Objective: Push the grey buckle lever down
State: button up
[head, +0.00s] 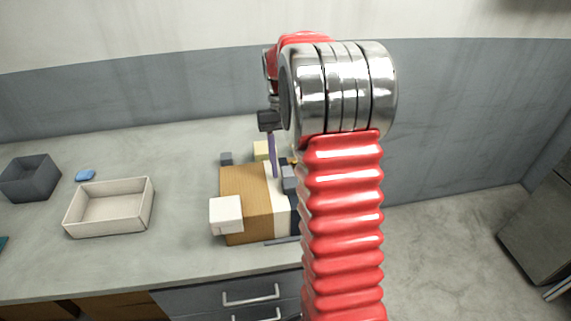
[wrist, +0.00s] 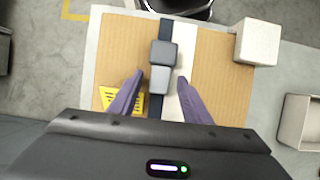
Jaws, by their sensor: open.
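A brown box (wrist: 215,85) with a white stripe and a dark strap across its top lies under my gripper in the wrist view. The grey buckle lever (wrist: 159,80) sits on the strap, joined to a darker buckle block (wrist: 163,53). My gripper (wrist: 160,77) is open, with one purple finger on each side of the lever and nothing held. Whether the fingers touch the lever cannot be told. In the head view the box (head: 243,185) stands on the counter, and my arm hides part of it and the buckle.
A white block (wrist: 257,41) sits at the box's right corner in the wrist view. A yellow label (wrist: 107,98) is on the box's left. In the head view, a pale tray (head: 109,207), a dark bin (head: 29,177) and a blue object (head: 85,175) stand left; counter between is clear.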

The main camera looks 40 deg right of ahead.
jog(key=shift+r, duration=0.1)
jog(key=v, duration=1.3)
jog(key=shift+w+r, duration=0.2)
jog(key=shift+r, duration=0.05)
jog(key=shift+d, duration=0.1)
dwell(0.4)
